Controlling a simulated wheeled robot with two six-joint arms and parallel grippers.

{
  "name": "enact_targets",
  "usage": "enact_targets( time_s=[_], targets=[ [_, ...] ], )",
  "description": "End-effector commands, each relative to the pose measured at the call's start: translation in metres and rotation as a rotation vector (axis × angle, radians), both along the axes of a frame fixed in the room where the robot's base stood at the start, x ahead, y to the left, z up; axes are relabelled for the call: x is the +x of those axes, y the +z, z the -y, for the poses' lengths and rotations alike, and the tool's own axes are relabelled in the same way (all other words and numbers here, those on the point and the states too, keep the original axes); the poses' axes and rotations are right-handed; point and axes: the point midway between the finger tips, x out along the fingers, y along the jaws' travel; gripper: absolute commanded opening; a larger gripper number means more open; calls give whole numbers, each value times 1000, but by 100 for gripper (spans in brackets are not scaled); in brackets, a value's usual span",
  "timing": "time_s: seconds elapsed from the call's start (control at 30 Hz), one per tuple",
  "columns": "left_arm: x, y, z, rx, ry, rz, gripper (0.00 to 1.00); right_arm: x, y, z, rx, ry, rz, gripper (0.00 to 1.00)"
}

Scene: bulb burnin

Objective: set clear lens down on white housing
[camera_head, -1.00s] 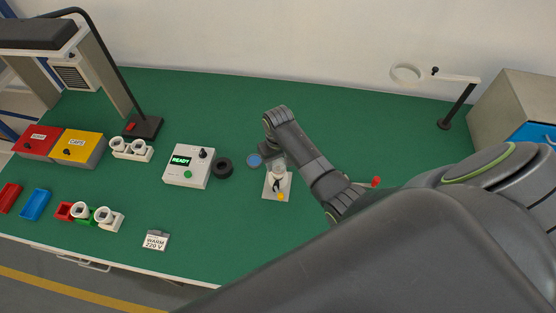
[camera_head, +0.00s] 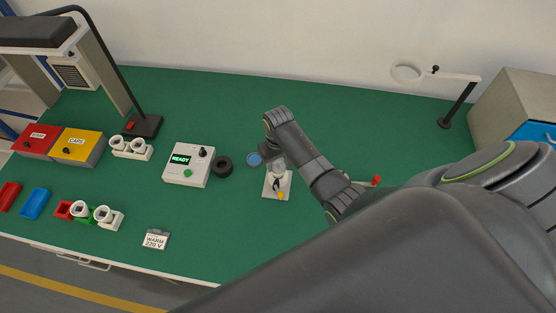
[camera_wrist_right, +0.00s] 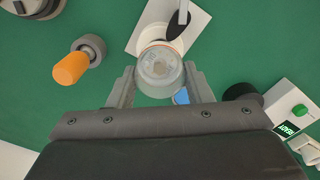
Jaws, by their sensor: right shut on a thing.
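The clear lens (camera_wrist_right: 160,72) is a see-through round cup between the two fingers of my right gripper (camera_wrist_right: 158,88), which is shut on it. In the head view the right gripper (camera_head: 277,157) hangs over the white base plate (camera_head: 284,191), with the lens below it. The white housing (camera_wrist_right: 155,34) shows partly past the lens in the right wrist view, on the plate. The lens overlaps it there; I cannot tell whether they touch. My left gripper is not in view.
A black ring (camera_head: 223,167) and a tester reading READY (camera_head: 188,165) stand left of the plate. A blue disc (camera_head: 254,159) lies close by the gripper. An orange-handled thing (camera_wrist_right: 72,68) stands near it in the wrist view.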

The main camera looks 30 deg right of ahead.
Motion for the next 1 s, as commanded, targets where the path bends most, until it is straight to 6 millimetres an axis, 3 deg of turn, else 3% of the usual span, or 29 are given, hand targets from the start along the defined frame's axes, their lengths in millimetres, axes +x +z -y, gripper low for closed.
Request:
enact_targets(
  time_s=[0.43, 0.47, 0.63, 1.0],
  targets=[
    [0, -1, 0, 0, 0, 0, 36, 0, -3, 0, 0, 0, 1, 25],
    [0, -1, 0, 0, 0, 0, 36, 0, -3, 0, 0, 0, 1, 50],
    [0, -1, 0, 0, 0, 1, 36, 0, -3, 0, 0, 0, 1, 71],
    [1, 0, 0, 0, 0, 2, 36, 5, 4, 0, 0, 1, 2, 71]
  ],
)
